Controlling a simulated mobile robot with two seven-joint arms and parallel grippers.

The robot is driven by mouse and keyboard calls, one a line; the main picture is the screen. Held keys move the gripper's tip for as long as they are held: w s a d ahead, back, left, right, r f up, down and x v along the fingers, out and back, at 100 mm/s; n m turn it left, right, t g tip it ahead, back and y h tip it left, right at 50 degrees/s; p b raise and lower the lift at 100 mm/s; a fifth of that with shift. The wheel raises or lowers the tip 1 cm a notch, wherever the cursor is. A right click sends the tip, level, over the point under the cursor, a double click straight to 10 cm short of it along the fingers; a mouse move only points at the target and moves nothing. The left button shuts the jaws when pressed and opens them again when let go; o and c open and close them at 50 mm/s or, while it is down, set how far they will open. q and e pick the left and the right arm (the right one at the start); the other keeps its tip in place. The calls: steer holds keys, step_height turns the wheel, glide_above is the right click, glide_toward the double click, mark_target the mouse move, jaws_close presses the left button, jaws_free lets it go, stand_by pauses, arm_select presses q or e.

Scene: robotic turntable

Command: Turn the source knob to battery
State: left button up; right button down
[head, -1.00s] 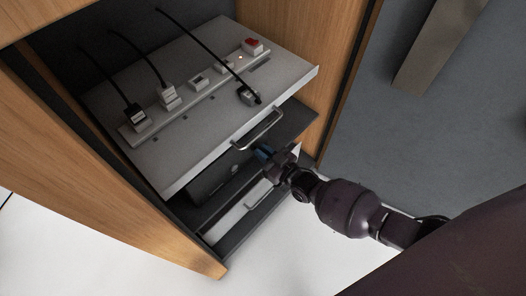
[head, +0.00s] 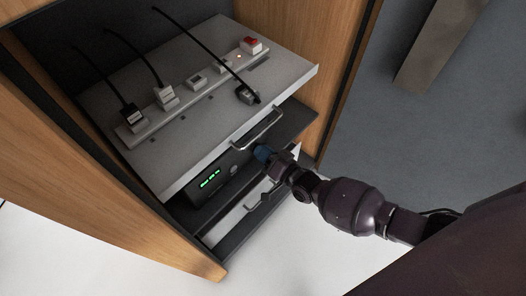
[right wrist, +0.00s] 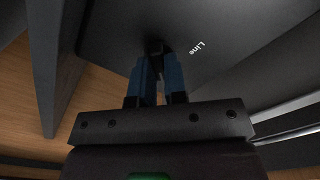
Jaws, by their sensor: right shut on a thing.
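The source knob (right wrist: 160,46) is a small dark shape between my fingertips in the right wrist view, mostly hidden by them. The label "Line" (right wrist: 198,47) is printed on the dark panel to its right; no "battery" label can be read. My right gripper (head: 262,153) has blue fingers and is shut on the knob (right wrist: 159,68), at the front of a dark unit under the pulled-out shelf. The unit has a lit green display (head: 210,179), too small to read, and a round part (head: 234,169) between display and gripper. My left gripper is out of view.
The grey shelf (head: 200,150) sticks out above the unit, with a metal handle (head: 258,130) close above my gripper. A power strip with plugs and a red switch (head: 251,44) lies on it. A lower drawer (head: 235,217) and wooden cabinet walls surround it.

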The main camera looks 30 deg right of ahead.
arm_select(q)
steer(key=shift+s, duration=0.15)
arm_select(e)
steer(key=shift+f+m, duration=0.1)
steer(key=shift+m, duration=0.2)
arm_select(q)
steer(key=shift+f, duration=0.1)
arm_select(e)
steer(key=c, duration=1.2)
jaws_free()
steer(key=shift+o, duration=0.2)
arm_select(q)
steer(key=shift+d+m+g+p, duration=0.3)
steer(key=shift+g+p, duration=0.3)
steer(key=shift+p, duration=0.55)
arm_select(e)
steer(key=v, duration=1)
steer(key=shift+s, duration=0.4)
steer(key=shift+d, duration=0.15)
